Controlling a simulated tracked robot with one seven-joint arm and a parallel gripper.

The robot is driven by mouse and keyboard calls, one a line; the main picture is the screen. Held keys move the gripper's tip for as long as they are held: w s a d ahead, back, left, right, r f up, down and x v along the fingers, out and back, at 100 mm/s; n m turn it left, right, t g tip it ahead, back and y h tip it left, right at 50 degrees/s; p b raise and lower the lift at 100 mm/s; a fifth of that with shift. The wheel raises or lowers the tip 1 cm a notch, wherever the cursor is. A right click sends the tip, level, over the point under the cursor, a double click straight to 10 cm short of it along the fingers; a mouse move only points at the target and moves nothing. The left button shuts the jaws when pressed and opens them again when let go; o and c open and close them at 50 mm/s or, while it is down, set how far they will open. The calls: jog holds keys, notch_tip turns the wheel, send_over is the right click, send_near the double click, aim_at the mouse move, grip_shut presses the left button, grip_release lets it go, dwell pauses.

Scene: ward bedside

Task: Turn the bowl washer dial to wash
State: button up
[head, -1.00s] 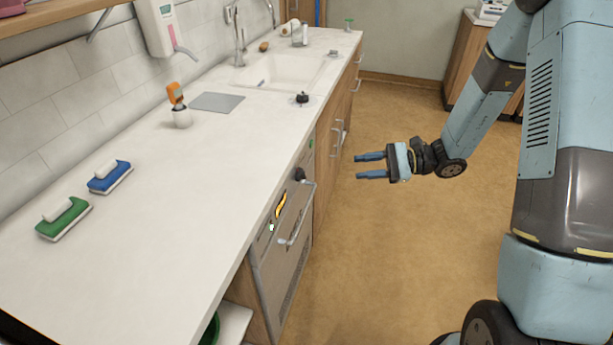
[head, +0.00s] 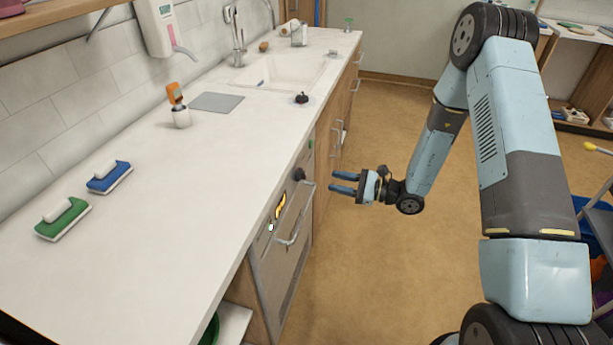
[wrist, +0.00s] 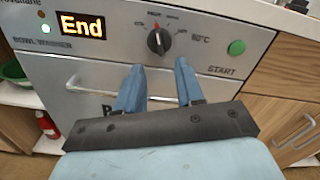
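The bowl washer (head: 281,262) is built in under the counter, with a metal front and a bar handle. Its black dial (wrist: 159,41) shows in the wrist view between small printed marks, with a red pointer line near its top. The mark names are too small to read. The dial also shows in the head view (head: 298,174). A lit display (wrist: 81,25) reads "End", and a green start button (wrist: 236,47) sits right of the dial. My gripper (head: 338,182) is open and empty, in front of the panel. In the wrist view its two blue fingers (wrist: 158,82) point toward the dial, apart from it.
The washer's bar handle (head: 296,215) sticks out below the dial. The floor (head: 370,270) beside the washer is clear.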

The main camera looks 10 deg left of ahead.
aim_at(301, 175)
jog(key=a, duration=0.8)
jog(key=shift+w+a, duration=0.35)
jog(key=shift+a, duration=0.05)
jog(key=shift+c, duration=0.4)
grip_shut()
